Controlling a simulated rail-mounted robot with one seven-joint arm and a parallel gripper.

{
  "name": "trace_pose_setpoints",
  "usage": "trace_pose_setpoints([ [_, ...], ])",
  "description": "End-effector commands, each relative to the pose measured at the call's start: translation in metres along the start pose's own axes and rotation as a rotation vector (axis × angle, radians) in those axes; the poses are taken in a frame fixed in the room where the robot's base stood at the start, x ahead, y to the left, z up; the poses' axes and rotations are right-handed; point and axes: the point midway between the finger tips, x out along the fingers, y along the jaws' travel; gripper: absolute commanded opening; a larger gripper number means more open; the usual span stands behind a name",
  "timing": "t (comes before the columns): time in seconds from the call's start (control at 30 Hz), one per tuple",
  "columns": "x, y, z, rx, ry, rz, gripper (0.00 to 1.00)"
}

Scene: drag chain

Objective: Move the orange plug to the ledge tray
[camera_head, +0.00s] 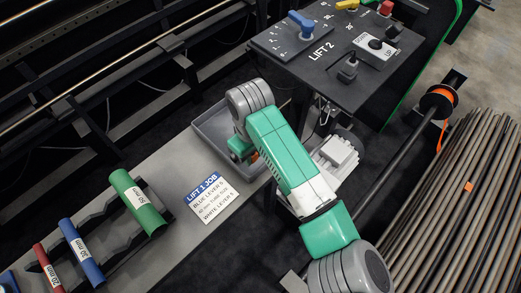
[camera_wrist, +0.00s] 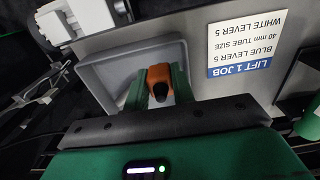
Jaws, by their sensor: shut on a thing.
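The orange plug (camera_wrist: 158,76) is between the two green fingers of my gripper (camera_wrist: 160,84) in the wrist view, its dark end facing the camera. My gripper is shut on it. The grey ledge tray (camera_wrist: 103,77) lies behind the plug in the wrist view, and the plug overlaps its right part. In the head view the tray (camera_head: 207,128) sits on the ledge, partly covered by my arm. My gripper (camera_head: 241,156) is over the tray there, and the plug is mostly hidden. I cannot tell whether the plug touches the tray floor.
A job card (camera_head: 212,197) lies on the pale ledge (camera_head: 180,155) beside the tray. Green (camera_head: 137,203), blue (camera_head: 81,252) and red tubes rest on a rack to the left. A dark control panel (camera_head: 325,65) with levers stands behind my arm. Long rods (camera_head: 465,200) lie at right.

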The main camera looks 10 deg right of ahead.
Motion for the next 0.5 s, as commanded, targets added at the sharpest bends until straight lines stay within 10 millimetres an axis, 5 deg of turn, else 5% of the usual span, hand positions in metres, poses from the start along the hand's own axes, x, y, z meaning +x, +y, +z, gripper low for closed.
trace_pose_setpoints([
  [0.2, 0.006, 0.041, -0.009, 0.002, -0.001, 0.003, 0.0],
  [0.37, 0.005, 0.045, -0.009, 0.0, -0.001, 0.0, 0.0],
  [0.5, 0.023, 0.044, -0.009, 0.001, -0.001, 0.0, 0.0],
])
